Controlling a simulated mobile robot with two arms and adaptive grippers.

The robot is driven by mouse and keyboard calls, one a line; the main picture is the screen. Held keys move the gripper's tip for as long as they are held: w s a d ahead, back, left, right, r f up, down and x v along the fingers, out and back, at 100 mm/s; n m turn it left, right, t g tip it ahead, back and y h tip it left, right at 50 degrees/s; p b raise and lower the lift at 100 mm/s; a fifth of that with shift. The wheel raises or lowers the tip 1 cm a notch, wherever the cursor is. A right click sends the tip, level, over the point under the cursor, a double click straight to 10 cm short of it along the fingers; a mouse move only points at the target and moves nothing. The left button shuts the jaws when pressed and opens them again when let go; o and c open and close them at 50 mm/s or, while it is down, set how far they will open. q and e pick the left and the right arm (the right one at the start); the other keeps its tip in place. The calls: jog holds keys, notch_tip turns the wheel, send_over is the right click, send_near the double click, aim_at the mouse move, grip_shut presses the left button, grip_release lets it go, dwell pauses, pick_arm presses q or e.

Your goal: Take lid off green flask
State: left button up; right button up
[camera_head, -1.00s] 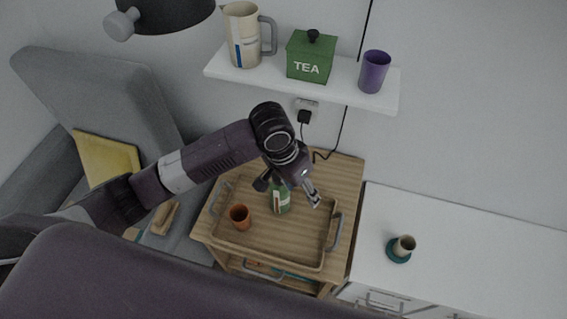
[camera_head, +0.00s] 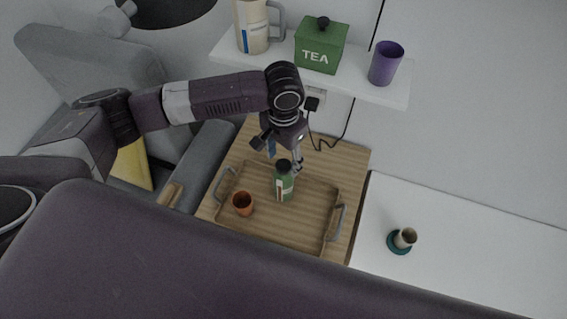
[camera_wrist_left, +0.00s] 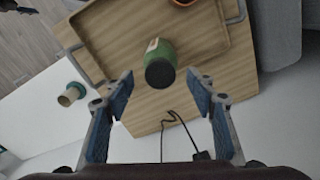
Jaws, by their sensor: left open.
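The green flask (camera_head: 284,187) stands upright on the wooden tray, with its dark lid (camera_head: 283,166) on top and a pale label on its side. It also shows in the left wrist view (camera_wrist_left: 160,50), where the black lid (camera_wrist_left: 160,73) faces the camera. My left gripper (camera_head: 283,158) is open and empty, above and just behind the flask in the head view. In the left wrist view its blue-padded fingers (camera_wrist_left: 164,84) are spread wide, with the lid between and slightly beyond their tips. My right gripper is not in view.
The tray (camera_head: 310,240) with grey handles lies on a wooden cabinet and also holds an orange cup (camera_head: 242,203). A white shelf (camera_head: 300,71) above carries a jug, a green TEA box (camera_head: 321,46) and a purple cup.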

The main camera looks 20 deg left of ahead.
pick_arm(q)
jog(key=shift+f, duration=0.9)
jog(key=shift+c, duration=0.2)
jog(key=c, duration=0.9)
